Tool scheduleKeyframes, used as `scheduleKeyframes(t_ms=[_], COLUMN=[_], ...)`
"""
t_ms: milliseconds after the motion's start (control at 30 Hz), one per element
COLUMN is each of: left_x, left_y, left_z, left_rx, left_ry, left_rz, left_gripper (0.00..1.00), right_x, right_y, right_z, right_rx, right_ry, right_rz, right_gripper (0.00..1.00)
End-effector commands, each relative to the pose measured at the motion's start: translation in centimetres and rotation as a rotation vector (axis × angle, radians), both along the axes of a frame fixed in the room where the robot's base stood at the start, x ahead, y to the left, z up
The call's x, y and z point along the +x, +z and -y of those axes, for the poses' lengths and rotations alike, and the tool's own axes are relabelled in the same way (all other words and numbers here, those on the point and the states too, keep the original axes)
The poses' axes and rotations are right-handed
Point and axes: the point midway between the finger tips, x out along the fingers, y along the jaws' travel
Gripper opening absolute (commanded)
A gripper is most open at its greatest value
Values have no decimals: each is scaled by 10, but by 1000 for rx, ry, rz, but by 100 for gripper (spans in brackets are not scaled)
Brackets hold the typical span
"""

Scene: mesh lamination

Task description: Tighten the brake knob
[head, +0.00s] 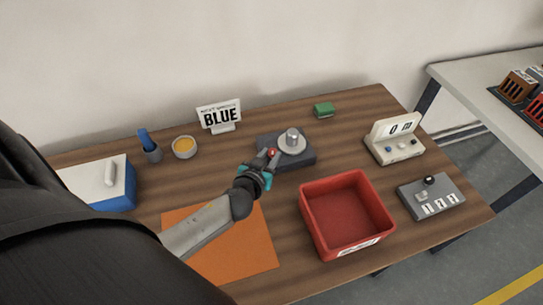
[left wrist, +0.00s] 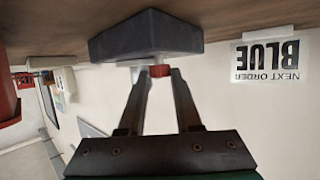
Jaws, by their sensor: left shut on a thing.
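The brake knob (head: 272,152) is small and red and sits on the front left side of a dark grey base with a round light-grey disc and cylinder (head: 292,141) on top. My left gripper (head: 267,156) reaches it from the front left and is shut on it. In the left wrist view the red knob (left wrist: 160,71) lies between the two fingertips, close to the dark base (left wrist: 146,36), and the picture is upside down. The fingers partly hide the knob in the head view. My right gripper is not in view.
A red bin (head: 320,225) stands in front of the base, and an orange mat (head: 245,240) lies under my left arm. A counter device (head: 394,140) and switch box (head: 432,197) are right.

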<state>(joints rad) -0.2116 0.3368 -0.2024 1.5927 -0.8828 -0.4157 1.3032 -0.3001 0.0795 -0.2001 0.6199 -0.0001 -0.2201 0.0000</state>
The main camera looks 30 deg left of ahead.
Motion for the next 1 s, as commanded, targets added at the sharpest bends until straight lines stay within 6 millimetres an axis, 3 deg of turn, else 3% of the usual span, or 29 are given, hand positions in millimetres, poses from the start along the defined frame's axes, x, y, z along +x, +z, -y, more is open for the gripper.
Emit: scheduleKeyframes(t_ms=[567, 1000], left_x=[3, 9], left_y=[1, -3], left_z=[-19, -27], left_rx=[11, 9], left_ry=[-548, -947], left_rz=[-2, 1], left_gripper=[0, 0], right_x=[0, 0], right_y=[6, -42], right_z=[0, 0], right_rx=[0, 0], right_ry=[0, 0], right_rz=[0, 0], right_gripper=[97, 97])
